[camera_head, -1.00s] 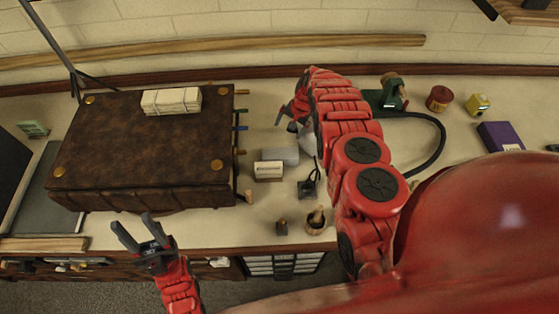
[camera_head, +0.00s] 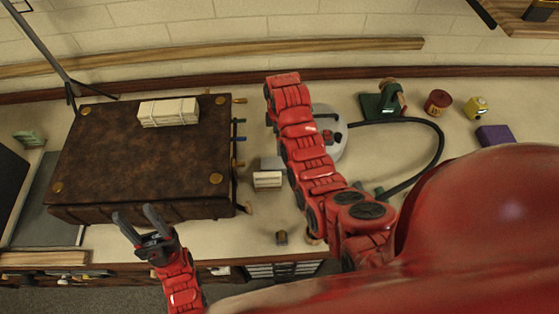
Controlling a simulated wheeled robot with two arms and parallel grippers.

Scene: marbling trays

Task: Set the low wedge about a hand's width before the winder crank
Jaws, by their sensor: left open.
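My left gripper (camera_head: 136,214) is open and empty at the lower left, by the table's front edge, in front of the large brown book-like case. My right arm crosses the middle of the table, and its gripper does not show. A green device (camera_head: 384,104) with a flat base stands at the back right; it may be the winder, but I cannot make out its crank. I cannot clearly pick out the low wedge. A grey block (camera_head: 273,162) sits left of my right arm, and a small dark piece (camera_head: 281,238) lies near the front edge.
The brown case (camera_head: 130,150) bears a tied white bundle (camera_head: 168,112). A pale box (camera_head: 267,180) stands mid-table. A round pale device (camera_head: 332,145) trails a black hose (camera_head: 440,145). A red pot (camera_head: 438,102), yellow item (camera_head: 476,107) and purple box (camera_head: 495,135) stand right.

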